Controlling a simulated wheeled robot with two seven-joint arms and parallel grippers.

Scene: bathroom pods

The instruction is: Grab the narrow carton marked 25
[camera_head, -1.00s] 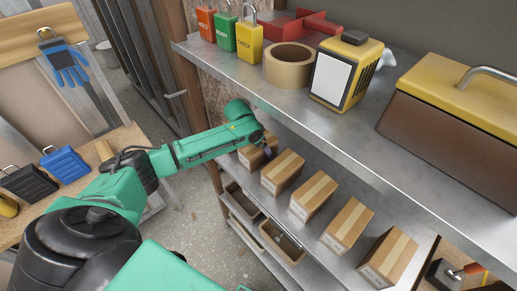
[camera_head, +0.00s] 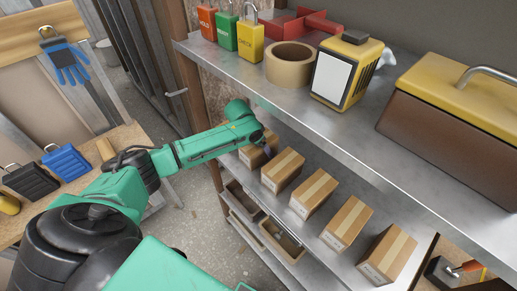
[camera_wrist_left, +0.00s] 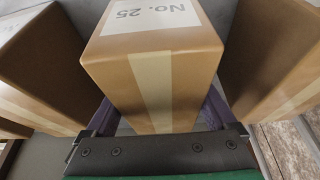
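The carton marked "No. 25" (camera_wrist_left: 155,75) is brown with a pale tape strip and fills the middle of the left wrist view. My left gripper (camera_wrist_left: 165,115) has a purple finger along each side of it. The fingertips are hidden behind the carton, so I cannot tell whether they press on it. In the head view my left gripper (camera_head: 268,142) is at the far left end of the carton row, by the leftmost visible carton (camera_head: 252,157), and mostly covered by my arm. My right gripper is not in view.
Neighbouring cartons stand close on the left (camera_wrist_left: 38,70) and right (camera_wrist_left: 275,60) in the wrist view. Several cartons line the lower metal shelf. The upper shelf (camera_head: 300,105) overhangs them, with padlocks, a tape roll (camera_head: 290,65) and a toolbox (camera_head: 440,130). Bins (camera_head: 243,203) sit below.

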